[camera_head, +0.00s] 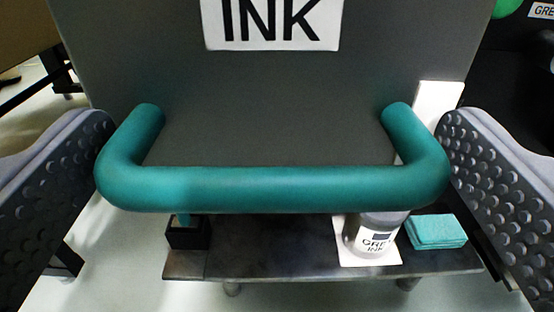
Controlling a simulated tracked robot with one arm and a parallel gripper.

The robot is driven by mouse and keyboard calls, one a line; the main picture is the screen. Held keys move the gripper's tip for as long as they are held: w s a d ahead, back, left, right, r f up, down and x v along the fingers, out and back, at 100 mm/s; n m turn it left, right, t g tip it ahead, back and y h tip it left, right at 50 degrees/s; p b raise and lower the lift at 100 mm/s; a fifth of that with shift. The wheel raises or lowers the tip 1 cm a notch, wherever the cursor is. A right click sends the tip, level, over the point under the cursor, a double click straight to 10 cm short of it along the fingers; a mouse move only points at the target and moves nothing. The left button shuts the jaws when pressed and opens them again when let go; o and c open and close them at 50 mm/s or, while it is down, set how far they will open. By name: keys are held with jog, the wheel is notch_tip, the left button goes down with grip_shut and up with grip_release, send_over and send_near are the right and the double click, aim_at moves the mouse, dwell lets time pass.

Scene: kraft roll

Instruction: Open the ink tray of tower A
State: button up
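The ink tray's grey front panel (270,120) fills the upper middle of the view, with a white label reading INK (272,22) near its top. A teal U-shaped handle (275,188) stands out from the panel toward me. My gripper (275,185) is open wide, with one studded grey finger at the left end of the handle and one at the right end. The fingertips are very close to the handle's bends; I cannot tell whether they touch. The gap between panel and surroundings is not clear, so how far the tray is out cannot be told.
Below the handle is a dark metal shelf (270,255). On it are a bottle labelled GREY INK (375,236) on a white card, a teal folded cloth or sponge (436,231) and a small black holder (187,234). Pale floor shows below and left.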

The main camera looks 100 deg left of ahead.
jog(key=shift+d, duration=0.1)
jog(key=w+d, duration=0.2)
jog(key=d, duration=1.1)
jog(key=shift+d+p, duration=0.25)
jog(key=shift+p, duration=0.1)
